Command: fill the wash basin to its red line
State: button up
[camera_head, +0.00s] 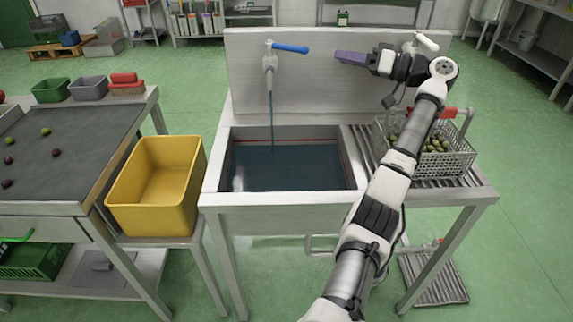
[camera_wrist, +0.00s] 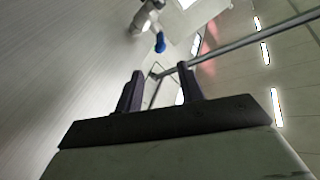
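The steel wash basin (camera_head: 285,199) holds dark water (camera_head: 290,172). A thin red line (camera_head: 300,140) runs along its inner wall, and the water surface looks a little below it. The tap (camera_head: 270,62) on the splashback has a blue lever (camera_head: 290,47) pointing right, and a stream of water (camera_head: 271,120) falls from it into the basin. My gripper (camera_head: 346,58) is in front of the splashback, right of the lever and apart from it. In the wrist view my gripper (camera_wrist: 162,88) has its two dark fingers apart with nothing between them; the blue lever (camera_wrist: 160,42) shows beyond them.
A grey crate of olives (camera_head: 455,163) stands on the ribbed drainboard right of the basin, beneath my arm. A yellow tub (camera_head: 155,190) stands at left, next to a sorting table (camera_head: 75,140) with scattered olives.

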aim_at(302, 50)
jog(key=shift+c, duration=0.5)
jog(key=s+a+r+m+t+h+p, duration=0.1)
jog(key=s+a+m+t+h, duration=0.15)
jog(key=m, duration=0.75)
jog(key=s+a+r+m+t+h+p, duration=0.1)
jog(key=m+t+h, duration=0.15)
jog(key=m, duration=0.75)
jog(key=shift+g, duration=0.3)
jog(key=p+x, duration=0.1)
jog(key=x, duration=0.5)
jog(key=p+x, duration=0.1)
jog(key=x, duration=0.6)
jog(key=shift+w+a+f, duration=0.1)
jog(key=shift+a+f, duration=0.2)
grip_shut()
